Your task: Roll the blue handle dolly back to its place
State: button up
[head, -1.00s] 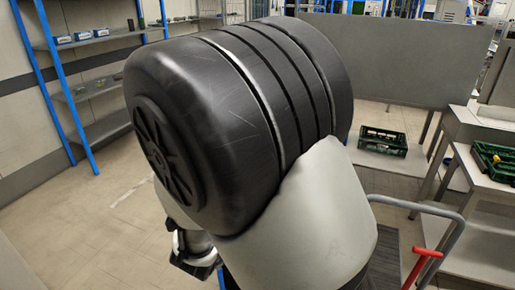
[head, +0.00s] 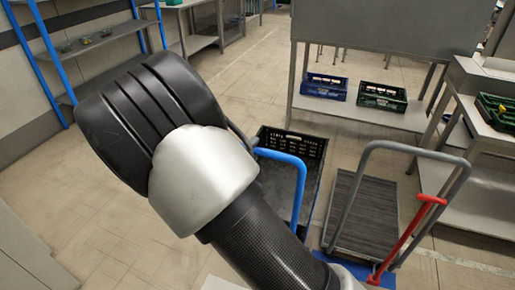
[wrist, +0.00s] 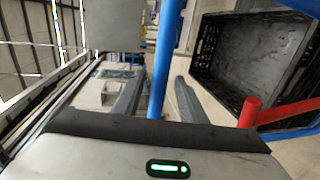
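The blue handle dolly stands in the middle of the head view, its blue handle (head: 297,165) partly behind my arm. A black crate (head: 312,145) rides on its dark deck. In the wrist view a blue post of the handle (wrist: 164,65) runs between the fingers of my gripper (wrist: 158,80), with small gaps showing on both sides. The fingers look open around the post. The black crate (wrist: 205,60) shows at the right of the wrist view. My gripper is hidden behind my arm in the head view.
A bench behind holds a blue crate (head: 325,87) and a green crate (head: 382,96). A steel table (head: 470,130) is at right. Floor at left is clear.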

jog(key=shift+b+x, duration=0.45)
jog(key=shift+x, duration=2.2)
grip_shut()
